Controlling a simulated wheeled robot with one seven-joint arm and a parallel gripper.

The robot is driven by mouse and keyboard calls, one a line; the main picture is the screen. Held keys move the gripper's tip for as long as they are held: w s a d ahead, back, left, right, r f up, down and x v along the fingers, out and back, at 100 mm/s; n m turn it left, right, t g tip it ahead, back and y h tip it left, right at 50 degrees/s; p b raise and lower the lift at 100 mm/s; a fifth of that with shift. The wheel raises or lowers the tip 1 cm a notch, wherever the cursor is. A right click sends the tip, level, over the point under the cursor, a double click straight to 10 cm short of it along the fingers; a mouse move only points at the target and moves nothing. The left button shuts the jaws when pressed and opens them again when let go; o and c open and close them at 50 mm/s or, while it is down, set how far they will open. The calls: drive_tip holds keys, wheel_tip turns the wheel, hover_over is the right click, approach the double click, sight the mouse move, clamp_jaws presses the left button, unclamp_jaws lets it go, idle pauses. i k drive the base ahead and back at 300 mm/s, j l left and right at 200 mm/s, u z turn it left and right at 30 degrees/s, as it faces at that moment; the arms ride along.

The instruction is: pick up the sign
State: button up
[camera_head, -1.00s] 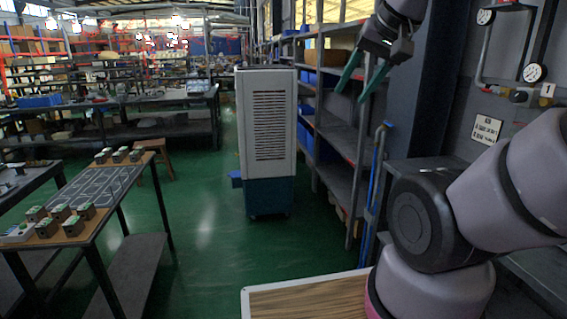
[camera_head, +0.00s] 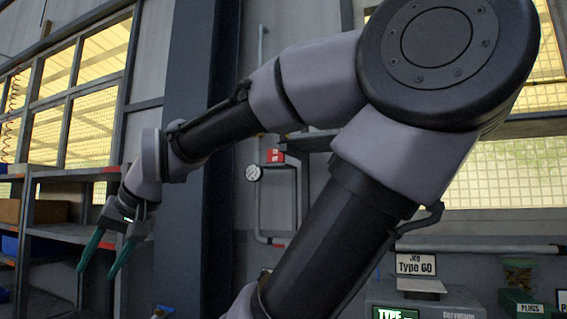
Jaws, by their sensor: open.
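My gripper (camera_head: 101,268) is at the lower left, with two green fingers apart and nothing between them. A white sign reading "Jig Type 60" (camera_head: 416,264) shows at the lower right, standing above a grey box-shaped device (camera_head: 440,297). The sign is upright and well to the right of my gripper, not touching it. My arm crosses the view between them and hides part of the area left of the sign.
Shelving (camera_head: 55,213) stands behind my gripper at left. A dark column (camera_head: 206,150), wall pipes with a gauge (camera_head: 253,173) and a red label (camera_head: 274,156) are in the middle. A green bin marked "PLUGS" (camera_head: 527,303) is at the right edge.

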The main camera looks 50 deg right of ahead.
sight(274, 155)
drive_tip(key=i+j+z, duration=0.1)
drive_tip(key=i+z, duration=0.15)
drive_tip(key=z, duration=0.15)
drive_tip(key=i+j+z, duration=0.2)
drive_tip(key=z, duration=0.25)
drive_tip(key=i+j+z, duration=0.2)
drive_tip(key=z, duration=0.2)
drive_tip(key=i+j+z, duration=0.15)
drive_tip(key=j+z, duration=0.3)
drive_tip(key=i+j+z, duration=0.1)
drive_tip(key=j+z, duration=0.15)
drive_tip(key=z, duration=0.15)
